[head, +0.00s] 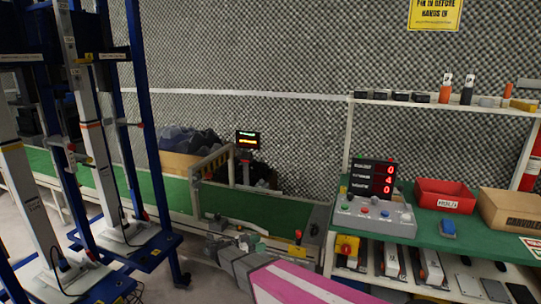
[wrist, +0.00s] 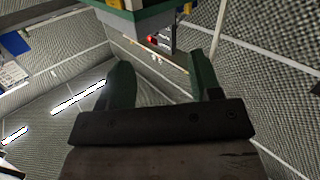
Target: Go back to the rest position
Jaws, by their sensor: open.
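My gripper (wrist: 162,82) shows in the wrist view with its two dark green fingers well apart. Nothing is between them, and only walls and fittings show beyond. In the head view my arm, with a pink and white striped link, reaches in from the bottom edge towards the conveyor. Its far end is small and hard to make out against the green belt, so I cannot tell whether the gripper touches anything there.
A green conveyor (head: 178,190) runs behind my arm. Blue-framed stands (head: 140,120) rise at the left. At the right, a green bench (head: 440,237) holds a control box (head: 375,215), a red bin (head: 445,196) and a cardboard box (head: 508,211). Grey foam walls close the back.

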